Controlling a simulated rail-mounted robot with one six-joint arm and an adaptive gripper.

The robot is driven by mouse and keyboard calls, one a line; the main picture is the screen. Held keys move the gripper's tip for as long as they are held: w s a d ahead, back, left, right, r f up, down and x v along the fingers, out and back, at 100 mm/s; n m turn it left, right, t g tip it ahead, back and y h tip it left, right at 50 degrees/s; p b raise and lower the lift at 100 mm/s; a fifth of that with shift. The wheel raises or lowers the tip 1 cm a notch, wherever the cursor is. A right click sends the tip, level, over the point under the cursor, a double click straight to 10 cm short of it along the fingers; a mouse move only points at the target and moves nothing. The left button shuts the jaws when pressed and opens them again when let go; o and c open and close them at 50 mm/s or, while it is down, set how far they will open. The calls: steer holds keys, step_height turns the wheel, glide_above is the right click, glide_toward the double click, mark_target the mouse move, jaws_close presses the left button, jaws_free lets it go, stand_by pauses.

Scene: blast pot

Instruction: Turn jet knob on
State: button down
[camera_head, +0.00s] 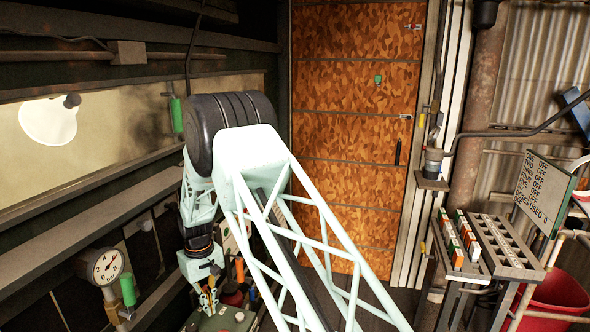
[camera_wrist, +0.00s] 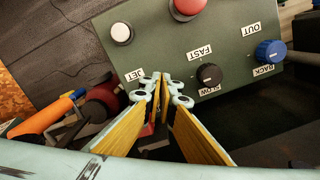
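A dark green control panel (camera_wrist: 235,35) fills the upper part of the wrist view. The JET label (camera_wrist: 134,75) is below that knob, close to my fingertips. My gripper (camera_wrist: 160,80) points at the panel, with its fingertips below and right of the white knob and apart from it. Its yellow-padded fingers come together at the tips with only a sliver between them, and I see nothing held. In the head view my gripper (camera_head: 208,300) hangs by the panel at the bottom; the JET label is unreadable there.
An orange-handled tool (camera_wrist: 45,112) lies to the left. A pressure gauge (camera_head: 106,267) is at the left wall.

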steer(key=shift+w+a+r, duration=0.15)
steer(key=shift+r, duration=0.25)
steer(key=shift+r, duration=0.1)
steer(key=r+p, duration=0.2)
steer(key=r, duration=0.3)
steer(key=shift+s+r, duration=0.2)
stand_by(0.5)
steer(key=shift+d, duration=0.2)
